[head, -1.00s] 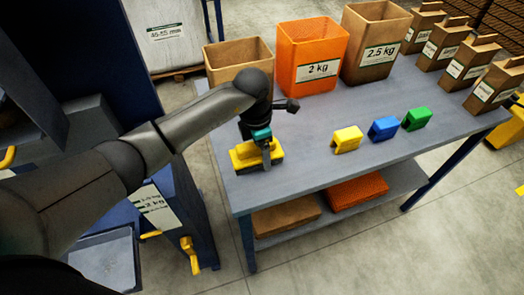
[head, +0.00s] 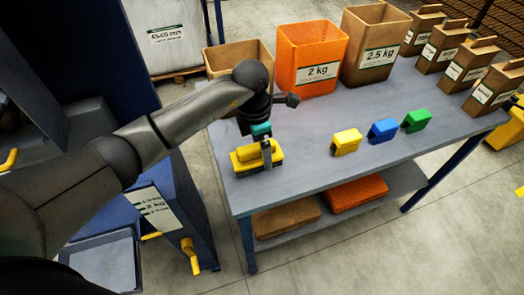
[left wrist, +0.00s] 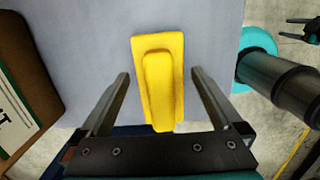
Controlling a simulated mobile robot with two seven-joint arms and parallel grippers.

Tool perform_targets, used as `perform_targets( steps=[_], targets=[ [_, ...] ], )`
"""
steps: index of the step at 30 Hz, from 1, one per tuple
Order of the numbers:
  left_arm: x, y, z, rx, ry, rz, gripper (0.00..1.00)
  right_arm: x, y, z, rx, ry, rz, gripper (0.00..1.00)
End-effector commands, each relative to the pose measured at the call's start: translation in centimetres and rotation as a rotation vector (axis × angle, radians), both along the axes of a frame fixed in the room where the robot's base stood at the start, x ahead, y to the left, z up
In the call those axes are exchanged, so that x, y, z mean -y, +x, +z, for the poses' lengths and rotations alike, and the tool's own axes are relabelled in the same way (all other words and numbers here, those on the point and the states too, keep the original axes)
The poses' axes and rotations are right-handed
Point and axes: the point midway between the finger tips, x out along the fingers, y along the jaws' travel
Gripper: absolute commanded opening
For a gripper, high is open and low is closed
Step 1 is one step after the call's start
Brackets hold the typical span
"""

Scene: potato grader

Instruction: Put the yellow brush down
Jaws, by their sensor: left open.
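The yellow brush (head: 247,160) lies on the grey-blue table (head: 310,155) near its left front corner. In the left wrist view the brush (left wrist: 163,80) is a long yellow block with a raised part, lying over the table top. My left gripper (head: 267,154) is right at the brush from above. In the left wrist view its two fingers (left wrist: 160,85) stand apart on either side of the brush, with a visible gap on each side. A dark two-pronged part at the upper right edge of that view may be my right gripper (left wrist: 306,28).
Small yellow (head: 347,140), blue (head: 383,130) and green (head: 416,120) blocks stand right of the brush. A brown bin (head: 238,52), the orange 2 kg bin (head: 297,48) and the 2.5 kg bin (head: 365,65) line the back. Table between brush and blocks is clear.

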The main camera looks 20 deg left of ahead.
Motion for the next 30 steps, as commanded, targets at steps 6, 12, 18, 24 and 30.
perform_targets(
  steps=[6, 12, 18, 24, 30],
  targets=[
    [-0.4, -0.1, 5.3, 0.005, 0.001, -0.002, 1.0, 0.0, 0.0, 1.0, 0.001, 0.0, 0.001, 0.5],
    [-0.7, -0.3, 8.5, 0.002, 0.0, -0.001, 1.0, -0.1, 0.0, 1.4, 0.001, 0.001, 0.001, 0.5],
    [-0.8, -0.4, 9.6, -0.001, 0.001, 0.001, 1.0, -0.1, 0.0, 1.5, 0.001, 0.001, 0.001, 0.5],
    [-0.8, -0.4, 9.6, -0.001, 0.0, 0.001, 1.0, -0.1, 0.0, 1.5, 0.001, 0.001, 0.001, 0.5],
    [-0.8, -0.4, 9.6, -0.001, -0.001, 0.0, 1.0, -0.1, 0.0, 1.5, 0.001, 0.001, 0.001, 0.5]
  ],
)
